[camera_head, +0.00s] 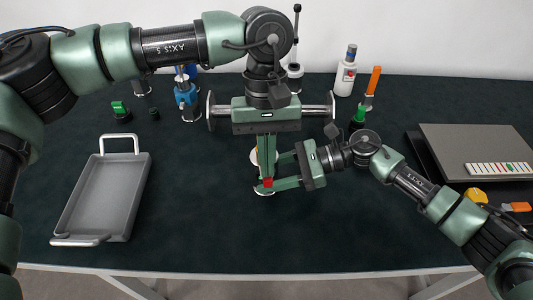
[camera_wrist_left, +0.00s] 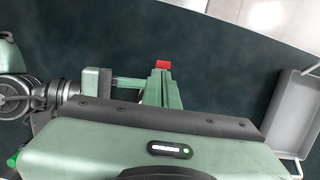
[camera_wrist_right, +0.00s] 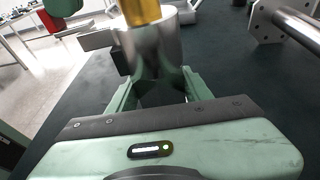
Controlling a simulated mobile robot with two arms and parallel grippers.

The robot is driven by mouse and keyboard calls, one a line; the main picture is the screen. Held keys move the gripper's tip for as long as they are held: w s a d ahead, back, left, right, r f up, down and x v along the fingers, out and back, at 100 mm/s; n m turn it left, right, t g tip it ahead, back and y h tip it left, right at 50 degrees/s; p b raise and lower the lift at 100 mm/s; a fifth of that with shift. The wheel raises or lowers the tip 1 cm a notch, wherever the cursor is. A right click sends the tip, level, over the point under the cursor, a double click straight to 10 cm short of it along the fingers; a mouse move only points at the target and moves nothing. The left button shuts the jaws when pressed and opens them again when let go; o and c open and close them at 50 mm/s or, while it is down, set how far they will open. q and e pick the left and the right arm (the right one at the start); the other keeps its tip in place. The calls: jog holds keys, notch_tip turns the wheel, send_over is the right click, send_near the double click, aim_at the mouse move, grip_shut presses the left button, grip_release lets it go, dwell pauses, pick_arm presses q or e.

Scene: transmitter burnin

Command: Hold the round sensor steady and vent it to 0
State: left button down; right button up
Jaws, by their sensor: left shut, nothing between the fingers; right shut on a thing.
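The round sensor is mostly hidden in the head view; a pale round edge (camera_head: 254,156) shows behind my left fingers. In the right wrist view it appears as a silver cylinder (camera_wrist_right: 155,50) with a gold top (camera_wrist_right: 141,10), between my right fingers. My right gripper (camera_head: 270,173) comes in from the right and is shut on it. My left gripper (camera_head: 266,176) points down at the same spot, shut and empty. A small red part (camera_head: 267,182) is at its tips, also in the left wrist view (camera_wrist_left: 163,64); contact is unclear. No pressure reading is legible.
A grey tray (camera_head: 68,206) lies at the left. Blue fittings (camera_head: 186,97), a white bottle (camera_head: 345,77) and an orange-handled tool (camera_head: 374,80) stand at the back. A flanged silver pipe (camera_head: 318,110) is behind my left gripper. A grey case (camera_head: 470,140) is at the right. The front middle is clear.

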pick_arm(q)
jog(key=shift+s, duration=0.5)
pick_arm(e)
jog(key=shift+w+d, duration=0.15)
jog(key=shift+w, duration=0.1)
pick_arm(q)
jog(key=shift+r, duration=0.1)
jog(key=shift+w+r, duration=0.1)
jog(key=shift+r, duration=0.1)
pick_arm(e)
jog(key=shift+s, duration=0.1)
pick_arm(q)
jog(key=v, duration=0.9)
jog(key=shift+w+r, duration=0.2)
jog(key=shift+w, duration=0.05)
pick_arm(e)
jog(key=o, duration=1.4)
jog(key=shift+o, duration=0.2)
